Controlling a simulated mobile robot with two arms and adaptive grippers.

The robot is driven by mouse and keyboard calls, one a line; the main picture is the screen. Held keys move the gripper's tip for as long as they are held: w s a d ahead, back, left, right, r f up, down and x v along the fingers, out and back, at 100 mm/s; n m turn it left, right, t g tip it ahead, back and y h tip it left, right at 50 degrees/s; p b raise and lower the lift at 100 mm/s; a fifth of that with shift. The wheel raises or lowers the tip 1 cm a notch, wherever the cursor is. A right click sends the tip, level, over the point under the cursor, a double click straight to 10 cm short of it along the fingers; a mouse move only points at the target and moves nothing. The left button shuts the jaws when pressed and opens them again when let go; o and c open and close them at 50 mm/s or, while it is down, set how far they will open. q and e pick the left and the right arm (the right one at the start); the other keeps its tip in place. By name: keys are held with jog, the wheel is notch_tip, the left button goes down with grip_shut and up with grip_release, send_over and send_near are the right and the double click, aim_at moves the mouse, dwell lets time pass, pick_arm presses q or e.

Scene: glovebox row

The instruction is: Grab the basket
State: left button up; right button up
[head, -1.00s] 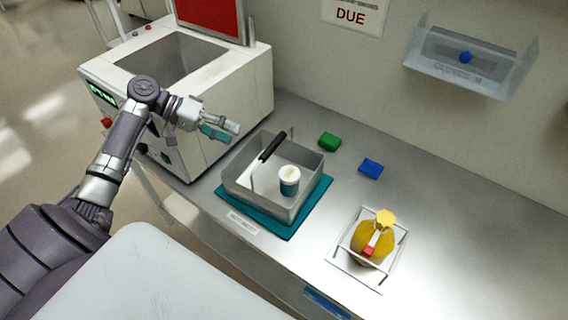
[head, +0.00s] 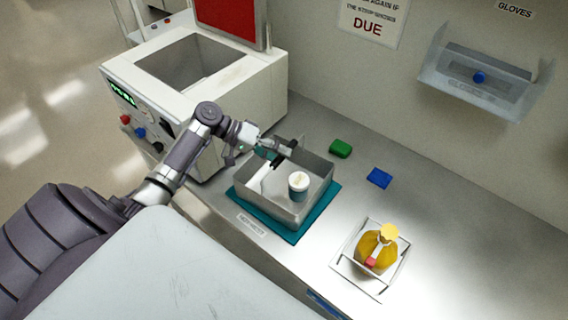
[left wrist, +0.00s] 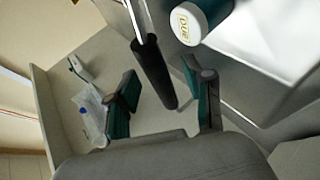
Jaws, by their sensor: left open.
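The grey metal basket (head: 262,196) stands on a teal mat (head: 290,236) on the bench. Its raised handle has a black grip (head: 285,151), and a white-lidded jar (head: 298,184) stands inside. My left gripper (head: 277,150) is at the handle, over the basket's far left side. In the left wrist view the black grip (left wrist: 152,72) lies between the two teal-padded fingers of my left gripper (left wrist: 162,80), which are apart. I cannot tell whether either finger touches it. The jar's lid (left wrist: 188,24) shows just beyond. My right gripper is not in view.
A white machine (head: 230,95) with an open basin stands left of the basket. Green (head: 340,148) and blue (head: 379,178) blocks lie right of it. A wire rack (head: 345,265) with a yellow bottle (head: 376,250) is at the front right. A wall bin (head: 480,80) hangs above.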

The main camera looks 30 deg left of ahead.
pick_arm(q)
jog(key=shift+x, duration=0.85)
jog(key=shift+r, duration=0.1)
grip_shut()
